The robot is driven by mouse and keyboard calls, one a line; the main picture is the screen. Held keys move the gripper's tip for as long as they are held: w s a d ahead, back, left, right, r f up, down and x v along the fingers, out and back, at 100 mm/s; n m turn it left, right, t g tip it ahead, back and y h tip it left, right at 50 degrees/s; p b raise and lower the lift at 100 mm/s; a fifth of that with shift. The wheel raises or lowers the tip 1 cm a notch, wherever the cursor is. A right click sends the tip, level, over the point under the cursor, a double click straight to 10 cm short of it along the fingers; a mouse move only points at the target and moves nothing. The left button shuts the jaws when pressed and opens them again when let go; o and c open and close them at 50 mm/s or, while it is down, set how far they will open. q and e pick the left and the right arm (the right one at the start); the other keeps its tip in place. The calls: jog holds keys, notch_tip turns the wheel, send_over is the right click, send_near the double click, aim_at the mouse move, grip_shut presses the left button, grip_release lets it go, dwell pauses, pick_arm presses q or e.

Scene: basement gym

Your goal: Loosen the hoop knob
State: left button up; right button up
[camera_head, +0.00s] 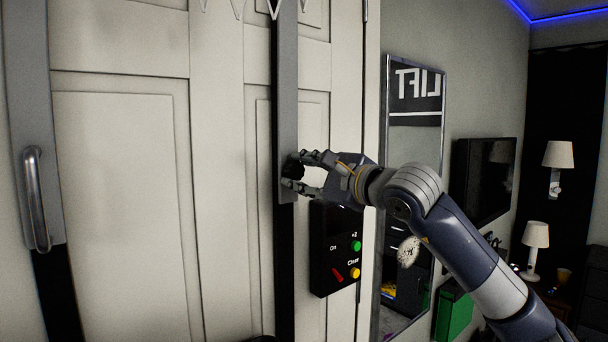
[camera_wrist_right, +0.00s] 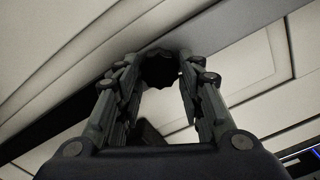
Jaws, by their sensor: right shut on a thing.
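The hoop knob (camera_head: 293,168) is a small black knob on the grey upright bar (camera_head: 285,95) in front of the white panelled door. My right gripper (camera_head: 302,174) reaches it from the right, with its fingers closed around the knob. In the right wrist view the dark, lobed knob (camera_wrist_right: 160,70) sits between the two fingertips of my right gripper (camera_wrist_right: 160,78). The grey bar also shows behind it (camera_wrist_right: 215,38). My left gripper is not in view.
A black control box (camera_head: 330,250) with green, yellow and red controls hangs just below my right gripper. A second grey bar with a metal handle (camera_head: 36,200) stands at the left. A mirror (camera_head: 412,130), a wall screen (camera_head: 484,180) and lamps (camera_head: 537,236) are to the right.

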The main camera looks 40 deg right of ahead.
jog(key=shift+r+n, duration=0.1)
jog(key=shift+n, duration=1.1)
jog(key=o, duration=1.1)
jog(key=shift+c, duration=0.2)
